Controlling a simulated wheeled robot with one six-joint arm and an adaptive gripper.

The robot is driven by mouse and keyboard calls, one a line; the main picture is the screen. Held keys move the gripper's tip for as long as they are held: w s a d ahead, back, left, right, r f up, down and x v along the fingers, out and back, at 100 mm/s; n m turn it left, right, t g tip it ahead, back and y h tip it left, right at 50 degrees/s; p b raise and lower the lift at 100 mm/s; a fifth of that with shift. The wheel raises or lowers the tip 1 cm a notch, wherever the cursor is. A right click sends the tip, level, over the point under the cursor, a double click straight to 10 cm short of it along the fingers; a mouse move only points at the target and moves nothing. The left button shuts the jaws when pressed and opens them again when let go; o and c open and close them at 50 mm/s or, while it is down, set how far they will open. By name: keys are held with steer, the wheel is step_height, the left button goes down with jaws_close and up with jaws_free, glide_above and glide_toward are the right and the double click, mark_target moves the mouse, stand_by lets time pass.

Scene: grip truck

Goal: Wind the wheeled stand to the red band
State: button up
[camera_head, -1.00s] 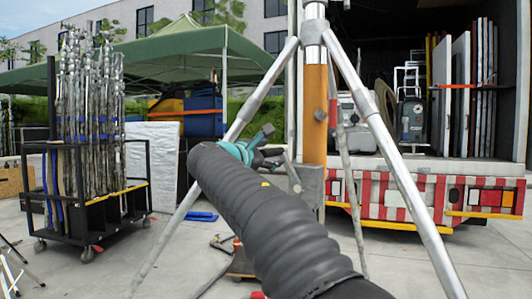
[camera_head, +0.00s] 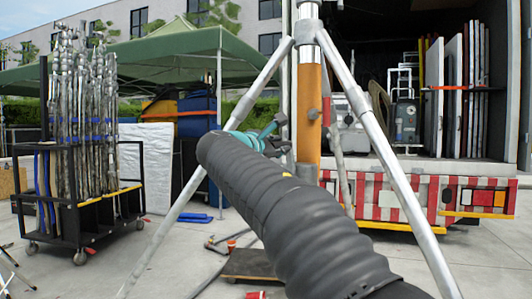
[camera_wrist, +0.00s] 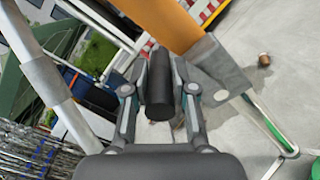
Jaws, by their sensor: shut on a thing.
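The wheeled stand shows in the head view as an orange column (camera_head: 307,112) between splayed silver legs (camera_head: 385,145). A small red patch (camera_head: 333,104) shows on a thin tube just right of the column; I cannot tell if it is the red band. My gripper (camera_head: 268,138) is at the left side of the column, partly hidden by my own arm. In the wrist view my gripper (camera_wrist: 159,75) is shut on a black cylindrical crank handle (camera_wrist: 159,88), with one finger on each side. The orange column (camera_wrist: 165,20) is close beyond it.
A black cart (camera_head: 75,205) of upright metal stands is at the left. A truck with a red-and-white striped tailboard (camera_head: 430,198) is behind on the right. A low wooden dolly (camera_head: 250,264) is on the floor near the stand. Open concrete lies between.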

steer(key=s+d+f+b, duration=0.7)
steer(key=d+f+b, duration=0.4)
steer(key=b, duration=0.3)
steer(key=w+a+f, duration=0.2)
steer(key=a+f, duration=0.1)
steer(key=f, duration=0.3)
steer(key=w+a+f, duration=0.2)
steer(key=a+f, duration=0.1)
steer(key=f, duration=0.3)
steer(key=shift+w+a+f, duration=0.2)
steer(key=shift+a+f, duration=0.1)
steer(key=shift+a, duration=0.1)
steer(key=o, duration=0.9)
steer(key=shift+o, duration=1.4)
steer(key=shift+r, duration=0.15)
